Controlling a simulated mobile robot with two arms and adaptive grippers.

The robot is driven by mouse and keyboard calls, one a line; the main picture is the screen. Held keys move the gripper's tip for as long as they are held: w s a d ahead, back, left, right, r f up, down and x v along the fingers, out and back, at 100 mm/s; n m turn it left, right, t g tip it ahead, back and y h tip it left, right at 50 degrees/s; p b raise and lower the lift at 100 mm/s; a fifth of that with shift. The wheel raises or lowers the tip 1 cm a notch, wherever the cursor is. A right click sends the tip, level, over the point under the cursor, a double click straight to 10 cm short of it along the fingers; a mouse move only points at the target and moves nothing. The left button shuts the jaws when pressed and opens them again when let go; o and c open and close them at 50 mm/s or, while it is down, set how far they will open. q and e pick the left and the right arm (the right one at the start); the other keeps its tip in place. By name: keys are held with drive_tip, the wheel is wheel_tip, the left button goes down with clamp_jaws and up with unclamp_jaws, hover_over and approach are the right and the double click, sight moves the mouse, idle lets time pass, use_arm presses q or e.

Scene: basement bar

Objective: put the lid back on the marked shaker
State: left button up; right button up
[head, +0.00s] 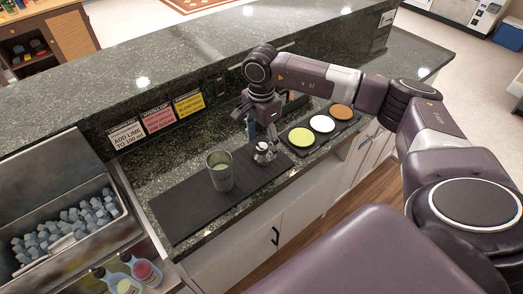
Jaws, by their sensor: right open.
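An open cup-shaped shaker (220,172), greyish with a pale green tone inside, stands upright on the black bar mat (185,208). I cannot make out a mark on it. A small shiny metal piece, which looks like the lid (264,154), sits right of the shaker near the mat's right end. My right gripper (262,137) points down just above this metal piece and is open. Whether its fingers touch the piece is too small to tell. My left gripper is not in view.
A dark tray with a green disc (301,137), a white disc (322,124) and an orange disc (341,112) lies to the right. A raised granite ledge (200,70) with note cards (157,119) runs behind. An ice bin (65,225) and bottles (146,271) are at left.

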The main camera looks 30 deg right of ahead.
sight(262, 145)
wheel_tip(262, 145, down, 2)
drive_tip(key=shift+s, duration=0.1)
drive_tip(key=shift+f, duration=0.3)
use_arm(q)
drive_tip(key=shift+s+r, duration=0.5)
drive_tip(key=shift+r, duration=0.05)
use_arm(e)
drive_tip(key=shift+c, duration=0.2)
drive_tip(key=c, duration=1.2)
drive_tip(key=shift+c, duration=0.2)
drive_tip(key=shift+r, duration=0.55)
use_arm(q)
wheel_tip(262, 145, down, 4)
drive_tip(key=b, duration=0.4)
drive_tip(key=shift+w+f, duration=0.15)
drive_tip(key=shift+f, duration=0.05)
use_arm(e)
wheel_tip(262, 145, up, 19)
